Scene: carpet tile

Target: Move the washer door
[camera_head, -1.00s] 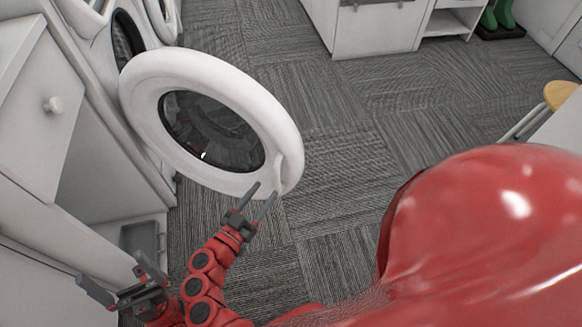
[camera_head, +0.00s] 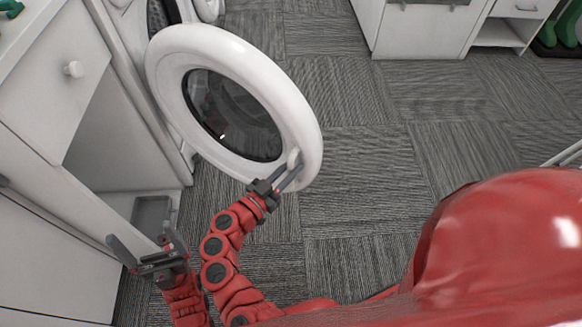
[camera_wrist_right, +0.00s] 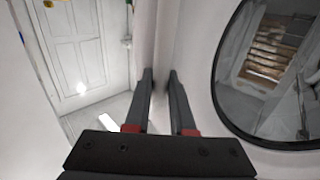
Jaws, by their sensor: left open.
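The white round washer door (camera_head: 235,105) with its dark glass stands swung wide open, out from the washer (camera_head: 125,40). My right gripper (camera_head: 292,172) is at the lower right of the door's rim, by the small handle recess. Its fingers are apart, on either side of the handle edge; I cannot tell if they touch it. In the right wrist view the two fingers (camera_wrist_right: 160,85) point at the white rim, with the dark glass (camera_wrist_right: 275,75) to the right. My left gripper (camera_head: 143,248) is open and empty, low at the left, away from the door.
A white cabinet (camera_head: 50,75) with a round knob stands at the left, beside the washer. White cabinets (camera_head: 415,30) and green boots (camera_head: 562,30) are at the back right. The grey carpet (camera_head: 365,150) right of the door is clear.

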